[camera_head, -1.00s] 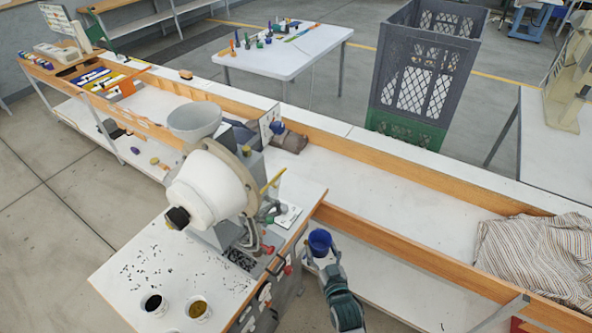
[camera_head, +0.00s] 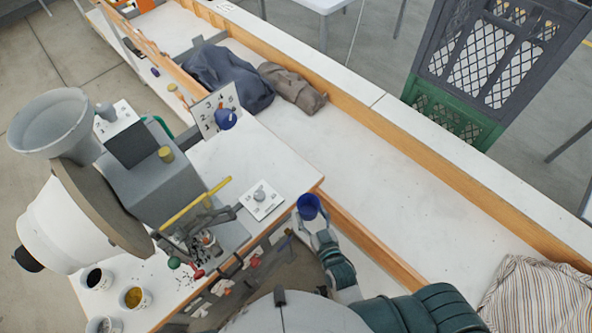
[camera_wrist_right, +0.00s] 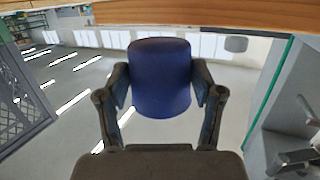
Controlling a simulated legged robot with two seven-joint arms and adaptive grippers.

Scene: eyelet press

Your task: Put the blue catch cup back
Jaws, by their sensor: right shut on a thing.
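The blue catch cup (camera_head: 308,207) is held upright-looking by my right gripper (camera_head: 312,222), beside the front right corner of the press table (camera_head: 250,160). In the right wrist view the cup (camera_wrist_right: 160,78) sits between the two fingers, which press on its sides. The eyelet press, with a white drum (camera_head: 80,220) and a grey hopper (camera_head: 52,122), stands to the left of the cup. A yellow lever (camera_head: 195,205) and small tooling are near it. My left gripper is out of view.
A white card with a grey knob (camera_head: 261,199) lies on the table near the cup. A numbered board (camera_head: 213,110) stands behind. Cups of small parts (camera_head: 134,298) are at lower left. A long wood-edged bench (camera_head: 370,165) runs behind, with a striped cloth (camera_head: 535,295) at right.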

